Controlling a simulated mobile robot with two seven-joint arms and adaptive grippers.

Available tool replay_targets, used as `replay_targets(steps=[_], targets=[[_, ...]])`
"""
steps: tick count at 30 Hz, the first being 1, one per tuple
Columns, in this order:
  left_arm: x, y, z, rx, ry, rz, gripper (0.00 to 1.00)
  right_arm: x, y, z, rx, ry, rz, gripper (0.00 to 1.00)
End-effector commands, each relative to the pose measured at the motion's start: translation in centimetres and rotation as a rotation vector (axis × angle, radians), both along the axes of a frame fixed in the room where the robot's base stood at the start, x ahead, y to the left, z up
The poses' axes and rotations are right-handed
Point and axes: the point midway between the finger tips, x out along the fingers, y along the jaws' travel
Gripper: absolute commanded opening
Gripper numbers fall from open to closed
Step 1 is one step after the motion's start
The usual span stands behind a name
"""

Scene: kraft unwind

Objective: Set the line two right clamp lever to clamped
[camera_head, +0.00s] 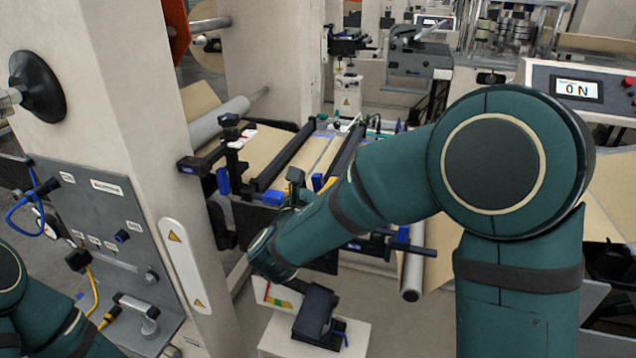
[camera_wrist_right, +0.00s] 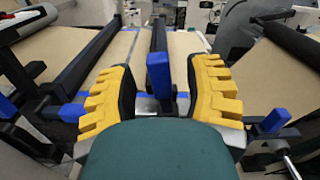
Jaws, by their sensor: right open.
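In the right wrist view, my right gripper (camera_wrist_right: 160,95) is open, with its yellow ridged fingers on either side of an upright blue-tipped lever (camera_wrist_right: 158,75). I see a gap on both sides of the lever. A second blue-tipped lever (camera_wrist_right: 275,122) stands outside the right finger. The pictures do not show which is the line two right clamp lever. In the head view my right arm reaches over the splice table (camera_head: 257,150), and its forearm hides most of the gripper. Blue handles show at the table's left (camera_head: 222,181) and right (camera_head: 402,235). My left gripper is out of view.
Two dark bars (camera_head: 285,156) cross the table above brown paper. A grey post with a control panel (camera_head: 100,235) stands at left. A dark device (camera_head: 315,312) sits on a white box below my right arm. A display (camera_head: 577,88) reads 0 N at upper right.

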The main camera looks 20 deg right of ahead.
Motion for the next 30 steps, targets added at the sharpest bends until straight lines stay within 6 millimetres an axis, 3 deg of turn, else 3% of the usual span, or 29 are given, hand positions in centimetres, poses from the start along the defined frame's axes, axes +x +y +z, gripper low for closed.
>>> replay_targets(steps=[14, 19, 30], targets=[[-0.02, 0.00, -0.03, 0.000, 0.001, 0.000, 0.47, 1.10, -0.79, 0.01, 0.000, 0.000, 0.000, 0.50], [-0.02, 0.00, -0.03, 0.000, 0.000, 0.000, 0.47, 1.09, -0.78, 0.01, 0.000, 0.000, 0.000, 0.00], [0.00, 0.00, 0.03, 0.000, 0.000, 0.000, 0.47, 1.17, -0.80, 0.05, -0.002, 0.000, -0.001, 0.00]])
